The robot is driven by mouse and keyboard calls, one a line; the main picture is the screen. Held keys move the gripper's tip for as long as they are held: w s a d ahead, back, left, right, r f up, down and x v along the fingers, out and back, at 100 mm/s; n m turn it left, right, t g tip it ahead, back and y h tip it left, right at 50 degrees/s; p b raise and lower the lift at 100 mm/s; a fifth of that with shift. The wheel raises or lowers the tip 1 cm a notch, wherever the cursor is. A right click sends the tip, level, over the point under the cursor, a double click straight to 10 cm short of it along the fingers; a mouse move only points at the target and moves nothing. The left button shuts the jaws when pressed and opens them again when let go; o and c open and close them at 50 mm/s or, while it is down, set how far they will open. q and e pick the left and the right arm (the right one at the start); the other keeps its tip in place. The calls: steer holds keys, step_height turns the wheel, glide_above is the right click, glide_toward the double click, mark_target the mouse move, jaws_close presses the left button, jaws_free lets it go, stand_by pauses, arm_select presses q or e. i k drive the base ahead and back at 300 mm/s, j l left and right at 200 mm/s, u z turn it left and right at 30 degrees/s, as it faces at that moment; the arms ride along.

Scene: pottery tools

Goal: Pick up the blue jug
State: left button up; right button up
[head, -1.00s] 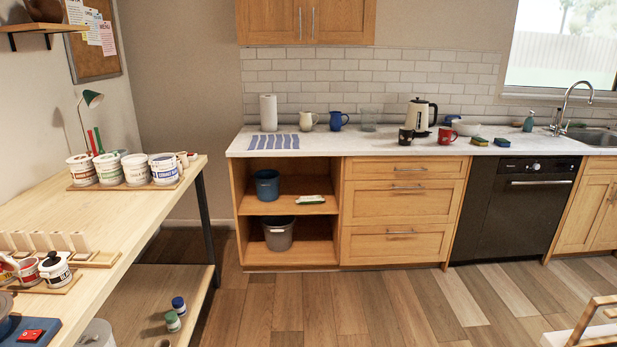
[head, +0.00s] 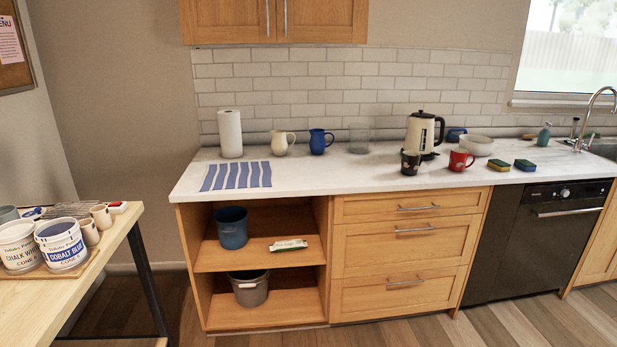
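The blue jug (head: 318,142) stands upright at the back of the white countertop (head: 330,179), near the tiled wall. Its handle points to the right. A cream jug (head: 279,144) stands just left of it, and a clear glass container (head: 359,138) stands to its right. Neither of my grippers shows in the head view.
A kettle (head: 421,134), black mug (head: 410,162) and red mug (head: 460,159) stand to the right. A wooden worktable (head: 100,272) is at the lower left.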

mark_target(317, 145)
steer(key=i+l+z, duration=0.3)
steer(key=i, duration=0.35)
steer(key=i+z, duration=0.3)
steer(key=i, duration=0.35)
